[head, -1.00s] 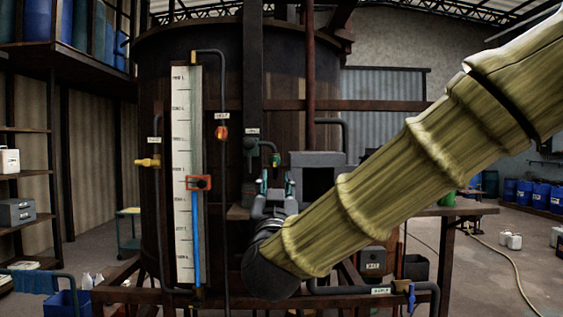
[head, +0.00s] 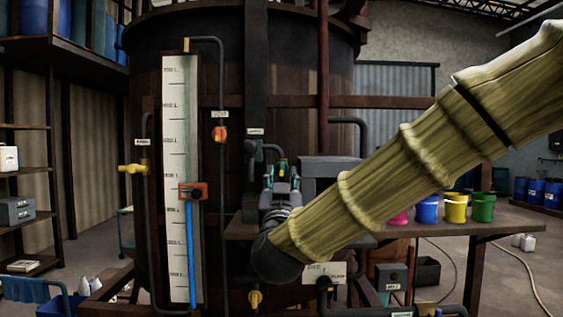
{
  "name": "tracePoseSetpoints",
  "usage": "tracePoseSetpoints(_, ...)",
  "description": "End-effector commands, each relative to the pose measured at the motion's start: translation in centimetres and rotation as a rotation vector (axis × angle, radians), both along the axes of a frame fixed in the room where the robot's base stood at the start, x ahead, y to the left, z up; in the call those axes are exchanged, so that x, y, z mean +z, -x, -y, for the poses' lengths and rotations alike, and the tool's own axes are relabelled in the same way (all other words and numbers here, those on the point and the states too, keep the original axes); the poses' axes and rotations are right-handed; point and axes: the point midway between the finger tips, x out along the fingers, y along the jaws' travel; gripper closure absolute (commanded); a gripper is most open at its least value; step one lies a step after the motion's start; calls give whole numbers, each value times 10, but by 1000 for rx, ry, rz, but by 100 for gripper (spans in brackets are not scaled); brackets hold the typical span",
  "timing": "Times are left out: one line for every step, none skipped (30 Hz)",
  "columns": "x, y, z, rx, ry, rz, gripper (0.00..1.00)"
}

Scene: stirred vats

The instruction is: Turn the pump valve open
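A small green valve handle (head: 281,164) sits on a dark pipe at the front of the big dark vat (head: 225,70), under a white label (head: 255,131). This label is too small to read, so I cannot tell surely that this is the pump valve. My gripper (head: 282,178) reaches up just below and in front of the green handle. Its two green-tipped fingers look apart, with the handle seen between or just behind them. I cannot tell whether they touch it. My sleeved arm hides what lies behind the wrist.
A level gauge (head: 180,120) with a red slider (head: 193,191) stands left. Other valves are yellow (head: 132,168), orange-red (head: 219,134) and yellow below (head: 255,299). A table (head: 480,228) at right holds colored buckets (head: 455,210). A small grey box (head: 391,278) hangs below.

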Motion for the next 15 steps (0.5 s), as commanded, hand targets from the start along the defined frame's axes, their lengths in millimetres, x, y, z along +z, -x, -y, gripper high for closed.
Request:
tracePoseSetpoints(6,-9,1,-1,0,-2,65)
tracePoseSetpoints(7,-13,1,-1,0,-2,65)
tracePoseSetpoints(9,-18,0,-1,0,-3,65)
tracePoseSetpoints(11,-22,0,0,-1,-2,65)
tracePoseSetpoints(13,-26,0,0,-1,-2,65)
tracePoseSetpoints(14,-31,0,0,-1,-2,65)
tracePoseSetpoints(16,-35,0,0,0,-2,65)
tracePoseSetpoints(18,-38,0,0,0,-1,65)
tracePoseSetpoints(20,-42,0,0,-1,-1,65)
tracePoseSetpoints(20,-45,0,0,-1,-2,65)
tracePoseSetpoints(21,-47,0,0,-1,-2,65)
tracePoseSetpoints(22,-50,0,0,-1,-2,65)
tracePoseSetpoints(22,-52,0,0,-1,-2,65)
tracePoseSetpoints(23,-54,0,0,-1,-2,65)
tracePoseSetpoints(23,-56,0,0,-1,-1,65)
